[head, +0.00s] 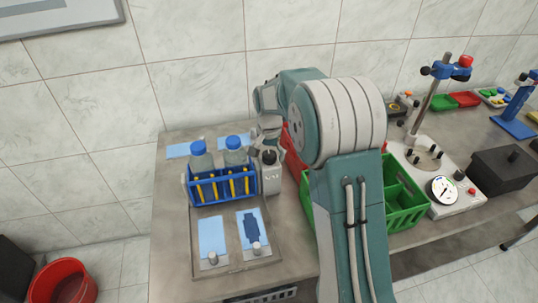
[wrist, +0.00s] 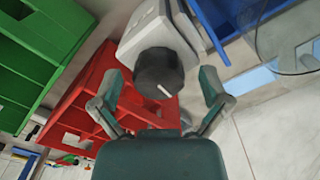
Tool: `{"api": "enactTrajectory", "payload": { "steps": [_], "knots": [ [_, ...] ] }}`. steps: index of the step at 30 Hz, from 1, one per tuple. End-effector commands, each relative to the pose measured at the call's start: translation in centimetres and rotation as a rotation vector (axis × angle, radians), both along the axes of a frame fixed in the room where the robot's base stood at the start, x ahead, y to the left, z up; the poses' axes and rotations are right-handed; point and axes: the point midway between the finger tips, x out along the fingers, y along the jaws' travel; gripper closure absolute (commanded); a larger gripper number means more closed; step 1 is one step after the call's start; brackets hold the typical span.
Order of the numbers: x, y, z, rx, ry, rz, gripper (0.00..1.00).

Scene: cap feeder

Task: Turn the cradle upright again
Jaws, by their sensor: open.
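The blue cradle (head: 222,187) stands on the left of the bench and holds two clear bottles with blue caps (head: 233,142), caps up. Any slight tilt is hard to tell. At its right end is a white housing (head: 271,182) with a black knob (head: 269,157). In the wrist view the knob (wrist: 157,70) carries a short white mark, with the housing (wrist: 150,30) behind it and blue cradle parts (wrist: 215,22) at upper right. My gripper (wrist: 162,84) is open, one finger on each side of the knob; I see no clear contact.
A red crate (wrist: 95,95) and a green crate (head: 405,215) stand close on the right. Light blue pads (head: 211,238) lie on a tray in front of the cradle. A white machine with a post (head: 431,100) stands farther right.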

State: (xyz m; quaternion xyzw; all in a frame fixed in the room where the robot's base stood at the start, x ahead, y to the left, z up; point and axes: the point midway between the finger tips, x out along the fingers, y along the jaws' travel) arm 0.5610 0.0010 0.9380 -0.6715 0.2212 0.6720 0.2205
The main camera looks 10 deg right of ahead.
Motion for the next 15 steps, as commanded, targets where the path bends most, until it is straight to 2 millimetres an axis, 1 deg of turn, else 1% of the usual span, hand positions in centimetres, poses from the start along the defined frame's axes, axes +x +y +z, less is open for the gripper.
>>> {"api": "enactTrajectory", "payload": {
  "steps": [7, 8, 9, 11, 12, 13, 15],
  "knots": [
    [0.0, 0.0, -0.1, 0.0, 0.0, 0.0, 0.04],
    [0.0, 0.0, -0.1, 0.0, 0.0, 0.0, 0.17],
    [0.01, -0.01, -0.1, 0.0, 0.0, 0.0, 0.35],
    [0.01, -0.01, -0.09, 0.0, 0.0, 0.0, 0.62],
    [0.01, 0.01, -0.09, 0.0, 0.0, 0.0, 0.8],
    [0.01, 0.0, -0.1, 0.0, 0.0, 0.0, 0.86],
    [0.03, 0.01, -0.12, 0.0, 0.0, 0.0, 0.86]
  ]
}}
